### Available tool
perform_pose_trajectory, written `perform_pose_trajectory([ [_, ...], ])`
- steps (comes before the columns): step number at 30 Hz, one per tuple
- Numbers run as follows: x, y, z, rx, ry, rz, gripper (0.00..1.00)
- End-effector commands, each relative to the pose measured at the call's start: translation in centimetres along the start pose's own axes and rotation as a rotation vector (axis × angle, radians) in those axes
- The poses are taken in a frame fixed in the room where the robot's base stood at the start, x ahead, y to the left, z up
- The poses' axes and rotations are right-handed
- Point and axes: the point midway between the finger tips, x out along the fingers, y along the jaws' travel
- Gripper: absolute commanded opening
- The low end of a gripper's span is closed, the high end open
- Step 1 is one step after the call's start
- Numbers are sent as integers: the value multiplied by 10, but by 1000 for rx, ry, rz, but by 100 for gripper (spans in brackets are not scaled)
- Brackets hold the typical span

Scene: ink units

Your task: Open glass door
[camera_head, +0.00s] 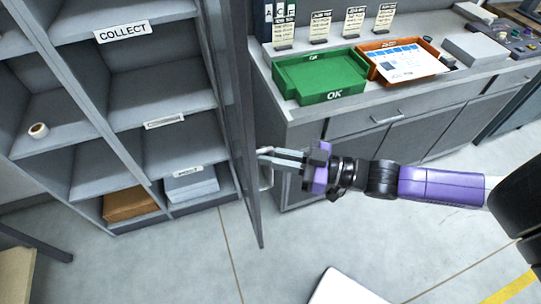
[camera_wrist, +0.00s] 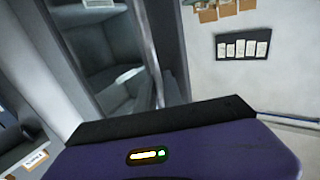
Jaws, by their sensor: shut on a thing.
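The glass door (camera_head: 236,110) stands swung out from the grey shelf cabinet (camera_head: 125,95) in the head view, seen nearly edge-on. Its pale handle (camera_head: 267,178) is on the right face of the door. My gripper (camera_head: 268,153) comes in from the right and is shut on the handle; the exact contact is small and partly hidden. In the wrist view my purple gripper body (camera_wrist: 185,155) fills the bottom and the fingertips are hidden. The open shelves show to the left of the door.
A grey counter (camera_head: 385,118) right of the door carries a green tray (camera_head: 320,76) and an orange tray (camera_head: 408,60). The shelves hold a tape roll (camera_head: 38,130), a brown box (camera_head: 130,203) and a grey box (camera_head: 192,184). Open floor (camera_head: 300,245) lies in front. A white-topped object (camera_head: 345,288) stands at the bottom.

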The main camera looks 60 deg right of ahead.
Motion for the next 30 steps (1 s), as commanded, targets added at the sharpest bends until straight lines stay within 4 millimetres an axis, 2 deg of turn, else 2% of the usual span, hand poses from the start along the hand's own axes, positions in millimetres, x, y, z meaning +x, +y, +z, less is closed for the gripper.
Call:
perform_pose_trajectory([
  [8, 0, 3, 0, -2, -1, 5, 0],
  [9, 0, 3, 0, -2, -1, 5, 13],
  [12, 0, 2, 0, -1, -1, 5, 32],
  [23, -3, 1, 1, -1, -1, 2, 33],
  [26, -12, 2, 2, -1, -3, 3, 33],
  [30, -35, 2, 4, -2, -4, 5, 33],
])
